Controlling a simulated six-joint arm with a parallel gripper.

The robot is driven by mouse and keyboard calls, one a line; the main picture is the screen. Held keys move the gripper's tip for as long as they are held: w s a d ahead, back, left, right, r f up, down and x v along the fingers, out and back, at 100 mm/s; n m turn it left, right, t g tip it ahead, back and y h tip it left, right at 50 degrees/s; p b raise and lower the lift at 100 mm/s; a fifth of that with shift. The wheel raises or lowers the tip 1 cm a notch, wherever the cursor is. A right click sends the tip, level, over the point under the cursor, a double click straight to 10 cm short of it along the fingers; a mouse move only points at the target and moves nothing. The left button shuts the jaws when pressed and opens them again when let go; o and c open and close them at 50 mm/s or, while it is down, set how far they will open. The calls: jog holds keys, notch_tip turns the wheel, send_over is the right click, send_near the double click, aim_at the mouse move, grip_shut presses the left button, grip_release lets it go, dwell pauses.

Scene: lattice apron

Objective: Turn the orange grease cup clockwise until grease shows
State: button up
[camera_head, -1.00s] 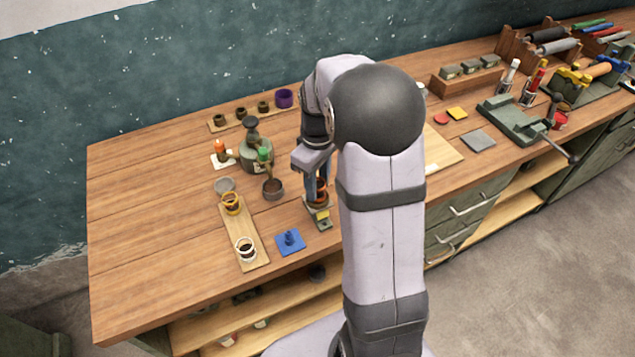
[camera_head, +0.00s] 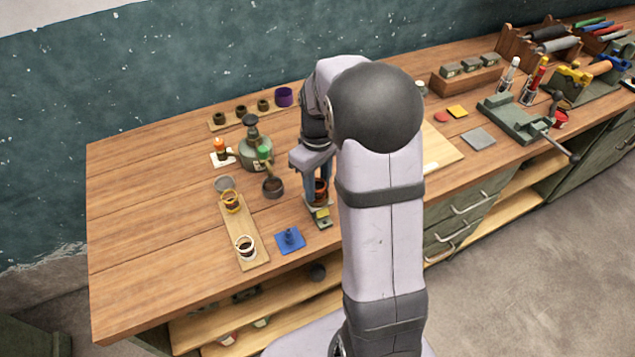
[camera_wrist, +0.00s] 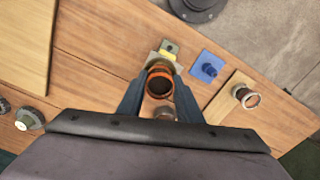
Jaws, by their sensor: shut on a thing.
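The orange grease cup (camera_head: 321,186) stands on a small greenish base with a yellow label (camera_head: 321,214), near the front of the bench. In the wrist view the cup (camera_wrist: 160,70) shows an orange rim and a dark inside. My gripper (camera_wrist: 160,91) points down with one finger on each side of the cup and is shut on it. In the head view my gripper (camera_head: 318,182) and arm partly cover the cup. I cannot make out any grease coming out.
A blue square piece with a knob (camera_head: 290,240) lies close by at the front left. A wooden board with ring-shaped cups (camera_head: 240,229) and a dark cup (camera_head: 273,187) stand to the left. A green can (camera_head: 254,153) is behind. The bench's left end is clear.

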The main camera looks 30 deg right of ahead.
jog(key=shift+m, duration=0.7)
jog(key=shift+m+p, duration=0.6)
jog(key=shift+m, duration=0.9)
jog(key=shift+m+p, duration=0.75)
jog(key=shift+m, duration=2.25)
jog(key=shift+m+p, duration=0.5)
jog(key=shift+m, duration=0.4)
jog(key=shift+f+m, duration=0.1)
jog(key=shift+m, duration=0.5)
